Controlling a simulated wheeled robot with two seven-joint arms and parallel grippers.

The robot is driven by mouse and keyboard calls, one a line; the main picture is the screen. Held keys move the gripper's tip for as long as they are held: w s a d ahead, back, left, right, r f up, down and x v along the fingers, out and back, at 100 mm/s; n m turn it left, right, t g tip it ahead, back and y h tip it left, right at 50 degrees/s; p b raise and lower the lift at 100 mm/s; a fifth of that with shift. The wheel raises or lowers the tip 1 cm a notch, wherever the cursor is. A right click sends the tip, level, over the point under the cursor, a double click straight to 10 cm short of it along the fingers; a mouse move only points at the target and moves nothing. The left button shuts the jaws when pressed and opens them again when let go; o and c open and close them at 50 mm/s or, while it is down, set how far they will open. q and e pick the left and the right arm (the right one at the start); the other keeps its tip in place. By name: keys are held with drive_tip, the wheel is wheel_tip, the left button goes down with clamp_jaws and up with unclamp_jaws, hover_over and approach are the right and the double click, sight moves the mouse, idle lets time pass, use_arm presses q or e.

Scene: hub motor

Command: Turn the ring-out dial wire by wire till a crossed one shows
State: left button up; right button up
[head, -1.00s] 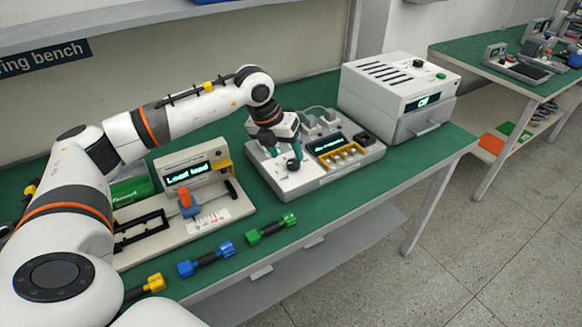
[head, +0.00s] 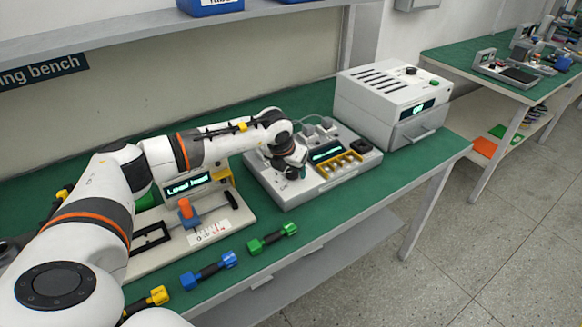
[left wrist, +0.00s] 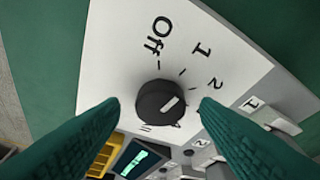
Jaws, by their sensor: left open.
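The ring-out dial (left wrist: 159,103) is a round black knob with a white pointer line, on a pale panel marked Off, 1 and 2. In the left wrist view its pointer aims up and right, towards the 1 and 2 side; the exact mark is hard to tell. My left gripper (left wrist: 160,108) is open, its two green fingers either side of the dial, with gaps showing. In the head view the left gripper (head: 292,171) is over the left part of the grey tester (head: 285,196) and largely hides the dial. The tester's lit display (head: 326,152) is unreadable. My right gripper is not in view.
A load lead stand (head: 222,237) with an orange-topped blue slider is left of the tester. Blue (head: 209,270), green (head: 272,238) and yellow (head: 150,299) handled pieces lie along the front edge. A grey box (head: 392,107) stands behind right.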

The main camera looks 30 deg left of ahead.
use_arm(q)
drive_tip(key=shift+f, duration=0.25)
drive_tip(key=c, duration=1)
drive_tip(key=shift+w+a+f+m+b, duration=0.1)
drive_tip(key=shift+m+b, duration=0.2)
drive_tip(key=shift+m, duration=0.1)
drive_tip(key=shift+a+m+h+b, duration=0.1)
drive_tip(key=shift+m+h+b, duration=0.5)
drive_tip(key=shift+m, duration=0.4)
drive_tip(key=m+h+b, duration=0.1)
drive_tip(key=m, duration=0.2)
drive_tip(key=shift+a+m+g, duration=0.1)
drive_tip(key=shift+m+g, duration=0.2)
drive_tip(key=shift+w+m+h+b, duration=0.1)
drive_tip(key=shift+m+h+b, duration=0.3)
drive_tip(key=shift+m, duration=0.2)
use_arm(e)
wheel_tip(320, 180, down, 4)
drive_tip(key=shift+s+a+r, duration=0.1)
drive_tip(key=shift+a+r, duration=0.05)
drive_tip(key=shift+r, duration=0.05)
use_arm(q)
drive_tip(key=shift+r, duration=0.2)
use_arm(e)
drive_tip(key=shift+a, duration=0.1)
